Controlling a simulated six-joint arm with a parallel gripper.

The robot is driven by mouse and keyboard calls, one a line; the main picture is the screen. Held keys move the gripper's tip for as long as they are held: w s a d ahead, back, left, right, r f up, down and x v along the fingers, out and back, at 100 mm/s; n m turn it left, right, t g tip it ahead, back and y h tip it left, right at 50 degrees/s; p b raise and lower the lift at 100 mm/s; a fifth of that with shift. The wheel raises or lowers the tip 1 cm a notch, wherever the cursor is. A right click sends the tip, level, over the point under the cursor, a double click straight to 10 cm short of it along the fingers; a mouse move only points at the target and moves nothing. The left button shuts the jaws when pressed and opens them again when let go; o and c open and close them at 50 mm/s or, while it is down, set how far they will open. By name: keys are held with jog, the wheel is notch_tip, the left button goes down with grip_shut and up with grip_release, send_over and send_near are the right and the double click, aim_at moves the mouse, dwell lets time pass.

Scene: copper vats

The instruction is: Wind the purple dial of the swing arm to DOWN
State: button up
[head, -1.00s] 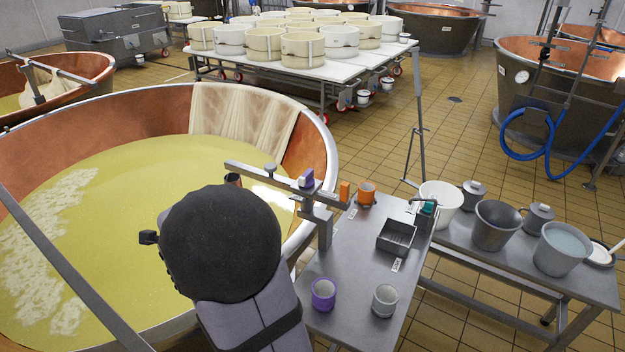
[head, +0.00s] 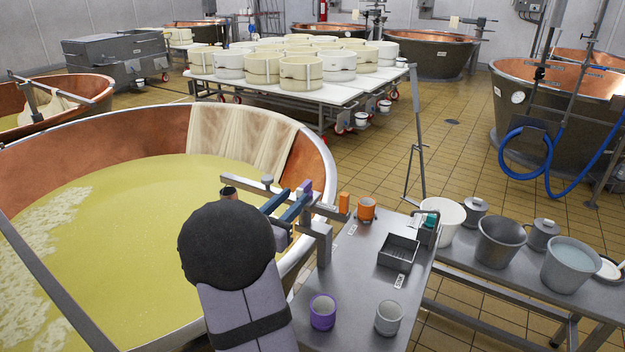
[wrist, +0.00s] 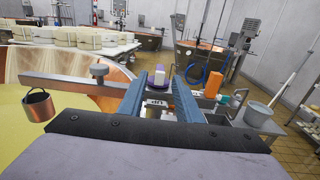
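The swing arm (head: 250,187) is a grey bar over the near vat's rim. It also shows in the wrist view (wrist: 70,85). The purple dial (head: 304,186), with a pale raised grip, sits on top at its post end. My gripper (head: 296,198) is open, its two blue fingers spread and pointing at the dial. In the wrist view the dial (wrist: 158,80) shows centred between the fingertips, with gaps on both sides. I cannot tell whether the tips reach past it. A grey knob (wrist: 98,70) stands farther along the bar.
A small copper bucket (wrist: 40,104) hangs from the bar's far end. An orange block (head: 344,202) and orange cup (head: 367,209) are close right of the dial. The steel table (head: 355,275) also carries a purple cup (head: 323,311), a grey cup (head: 389,318) and a tray (head: 398,251).

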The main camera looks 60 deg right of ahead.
jog(key=d+p, duration=0.3)
jog(key=d, duration=0.8)
jog(key=shift+w, duration=0.45)
grip_shut()
